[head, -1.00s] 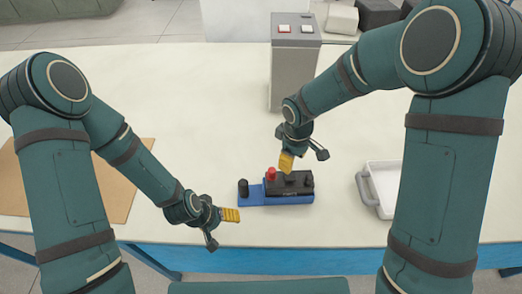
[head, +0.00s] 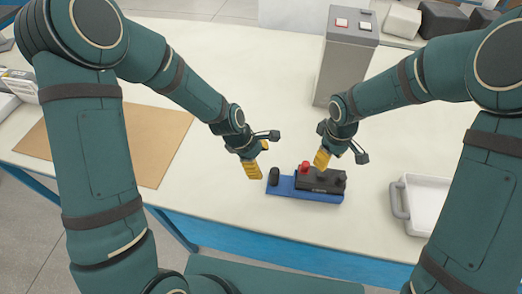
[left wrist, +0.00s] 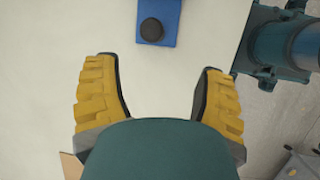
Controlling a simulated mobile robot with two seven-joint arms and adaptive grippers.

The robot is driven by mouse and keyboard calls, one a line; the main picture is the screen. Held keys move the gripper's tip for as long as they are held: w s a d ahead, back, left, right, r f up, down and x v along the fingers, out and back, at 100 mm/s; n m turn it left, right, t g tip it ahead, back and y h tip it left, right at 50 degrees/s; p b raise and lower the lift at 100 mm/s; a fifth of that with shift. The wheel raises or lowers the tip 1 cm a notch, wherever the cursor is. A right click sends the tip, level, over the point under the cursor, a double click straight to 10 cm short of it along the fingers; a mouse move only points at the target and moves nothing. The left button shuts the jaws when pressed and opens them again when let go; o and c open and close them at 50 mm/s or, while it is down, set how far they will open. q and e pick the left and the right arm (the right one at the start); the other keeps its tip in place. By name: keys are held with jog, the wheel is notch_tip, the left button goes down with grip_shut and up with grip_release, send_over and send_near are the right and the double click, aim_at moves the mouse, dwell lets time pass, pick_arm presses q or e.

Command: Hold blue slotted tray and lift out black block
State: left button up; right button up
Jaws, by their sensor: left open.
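The blue slotted tray (head: 285,187) lies on the white table near its front edge. A black round peg (head: 274,177) stands on its left end. The black block (head: 325,187), with a red knob (head: 303,167) on top, sits on the tray's right part. My left gripper (head: 254,169) is open and empty just left of and behind the tray's left end. In the left wrist view the tray end (left wrist: 172,12) with the peg (left wrist: 152,30) lies beyond the spread fingertips. My right gripper (head: 322,160) is over the block's back side; its finger gap is hidden.
A white tray with a grey handle (head: 430,205) is to the right. A brown board (head: 110,140) lies at the left. The table between board and blue tray is clear.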

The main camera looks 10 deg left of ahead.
aim_at(274, 171)
pick_arm(q)
jog(key=d+f+n, duration=0.1)
jog(key=f, duration=0.2)
jog(key=w+d+f+n, duration=0.1)
jog(key=d+f, duration=0.1)
jog(key=f, duration=0.1)
jog(key=w+d+f+n, duration=0.1)
jog(key=d+f, duration=0.1)
jog(key=f, duration=0.2)
jog(key=shift+w+d+f, duration=0.1)
jog(key=shift+w+d, duration=0.1)
jog(key=shift+d, duration=0.05)
dwell(0.4)
grip_shut()
jog(key=shift+s, duration=0.1)
dwell(0.8)
